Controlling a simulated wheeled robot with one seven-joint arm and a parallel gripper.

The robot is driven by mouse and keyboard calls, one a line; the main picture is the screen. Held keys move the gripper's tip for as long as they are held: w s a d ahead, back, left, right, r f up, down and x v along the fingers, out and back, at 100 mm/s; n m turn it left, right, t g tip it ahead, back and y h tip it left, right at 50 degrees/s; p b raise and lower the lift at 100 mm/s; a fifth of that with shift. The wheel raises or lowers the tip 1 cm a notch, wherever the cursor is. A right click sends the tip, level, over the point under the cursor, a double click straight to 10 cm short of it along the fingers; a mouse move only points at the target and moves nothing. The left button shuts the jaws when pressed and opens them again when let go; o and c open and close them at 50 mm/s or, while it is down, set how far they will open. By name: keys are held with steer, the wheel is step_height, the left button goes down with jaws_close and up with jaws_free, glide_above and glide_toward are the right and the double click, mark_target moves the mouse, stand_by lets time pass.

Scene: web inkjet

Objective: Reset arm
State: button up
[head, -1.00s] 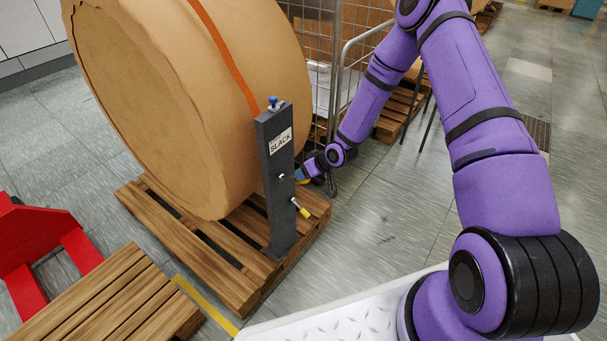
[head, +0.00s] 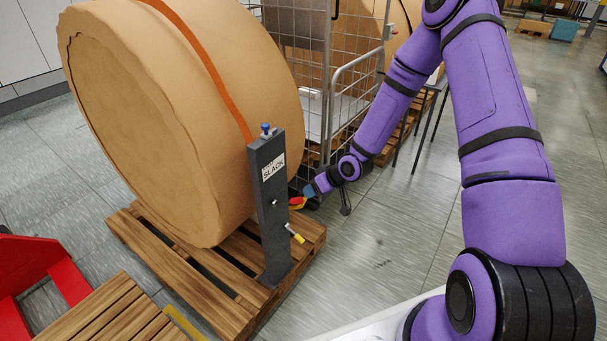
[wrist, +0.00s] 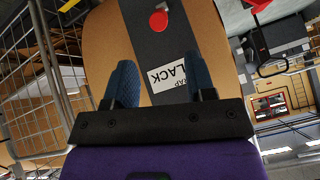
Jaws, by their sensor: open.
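My purple arm reaches from the lower right toward the dark grey post labelled SLACK (head: 270,208) on the pallet. My gripper (head: 303,198) is just right of the post in the head view, small and partly hidden beside it. In the wrist view my gripper (wrist: 160,85) has its two blue fingers spread apart with nothing between them. Beyond the fingers is the grey post (wrist: 158,50) with its white label and a round red knob (wrist: 158,20). A blue knob (head: 266,128) tops the post, and a yellow-tipped lever (head: 296,234) sticks out of its side.
A large brown paper roll (head: 190,120) with an orange strap stands on a wooden pallet (head: 215,295). A wire cage trolley (head: 345,95) is close behind my forearm. A red pallet jack (head: 35,265) is at left. Grey floor (head: 385,245) is clear right of the pallet.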

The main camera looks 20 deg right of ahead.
steer(key=s+d+r+h, duration=0.2)
steer(key=s+r, duration=0.1)
steer(key=r, duration=0.6)
steer(key=s+d+r+m+h, duration=0.1)
steer(key=s+d+r+h, duration=0.1)
steer(key=r, duration=0.7)
steer(key=s+d+r+h, duration=0.2)
steer(key=s+r, duration=0.1)
steer(key=r, duration=0.7)
steer(key=s+a+r+m, duration=0.1)
steer(key=s+r, duration=0.6)
steer(key=s, duration=0.6)
steer(key=s+a+r+m, duration=0.1)
steer(key=s+r+m, duration=0.1)
steer(key=s+r, duration=0.6)
steer(key=s, duration=0.5)
steer(key=shift+a+r+m+g+y, duration=0.3)
steer(key=shift+a+g, duration=0.05)
steer(key=shift+g, duration=0.05)
